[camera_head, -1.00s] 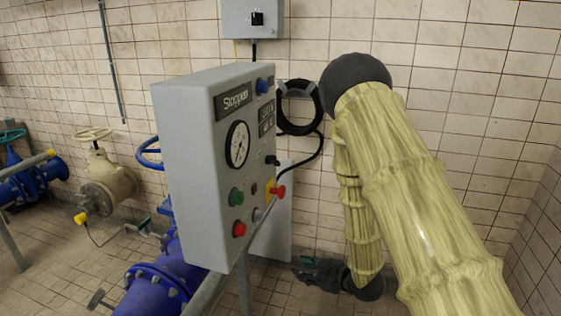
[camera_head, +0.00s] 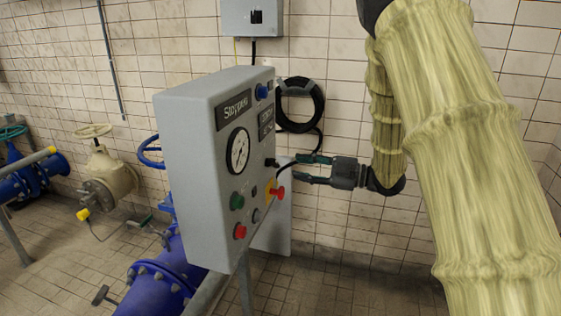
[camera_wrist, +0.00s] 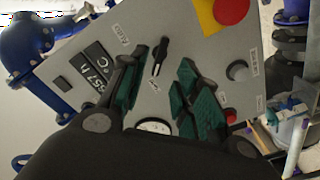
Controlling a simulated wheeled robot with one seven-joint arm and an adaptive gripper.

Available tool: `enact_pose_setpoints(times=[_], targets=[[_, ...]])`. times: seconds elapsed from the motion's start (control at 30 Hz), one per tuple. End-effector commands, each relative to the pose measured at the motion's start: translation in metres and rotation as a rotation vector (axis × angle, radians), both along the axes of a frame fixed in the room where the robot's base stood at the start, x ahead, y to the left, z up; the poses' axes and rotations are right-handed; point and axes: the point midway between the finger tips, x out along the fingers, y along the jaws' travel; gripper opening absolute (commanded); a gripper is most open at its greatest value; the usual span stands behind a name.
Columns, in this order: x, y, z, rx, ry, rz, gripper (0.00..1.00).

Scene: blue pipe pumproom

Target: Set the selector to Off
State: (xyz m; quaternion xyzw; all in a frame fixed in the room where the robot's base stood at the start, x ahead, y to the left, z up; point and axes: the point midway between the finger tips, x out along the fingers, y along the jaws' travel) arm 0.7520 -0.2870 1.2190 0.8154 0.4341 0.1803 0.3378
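The grey control box (camera_head: 195,150) stands on the left-centre, its panel turned to the right. The selector is a small black knob (camera_head: 271,162) on the panel's right part; it also shows in the wrist view (camera_wrist: 159,56), with small labels near it too blurred to read. My gripper (camera_head: 302,169) is open and empty, just right of the panel at about the selector's height. In the wrist view its green-padded fingers (camera_wrist: 163,64) lie either side of the selector, which shows in the gap near the tips. I cannot tell whether they touch it.
A red emergency button on a yellow plate (camera_head: 276,193) is just below the gripper. The panel also carries a gauge (camera_head: 238,150), a green button (camera_head: 237,201), a red button (camera_head: 240,231) and a blue one (camera_head: 262,91). A coiled black hose (camera_head: 281,105) hangs behind on the tiled wall.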

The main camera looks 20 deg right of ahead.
Motion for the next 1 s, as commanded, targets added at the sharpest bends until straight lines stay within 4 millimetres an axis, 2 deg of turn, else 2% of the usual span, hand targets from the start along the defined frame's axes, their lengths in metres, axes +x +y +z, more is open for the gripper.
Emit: enact_pose_setpoints(times=[0.2, 0.4, 0.6, 0.87, 1.0], targets=[[0.020, 0.030, 0.002, -0.001, 0.002, 0.001, 0.32], [0.033, 0.050, 0.001, -0.001, 0.002, 0.000, 0.32], [0.039, 0.058, 0.000, 0.000, 0.001, -0.001, 0.32], [0.040, 0.059, -0.001, 0.000, 0.001, -0.002, 0.32], [0.039, 0.058, -0.001, 0.000, 0.001, -0.002, 0.10]])
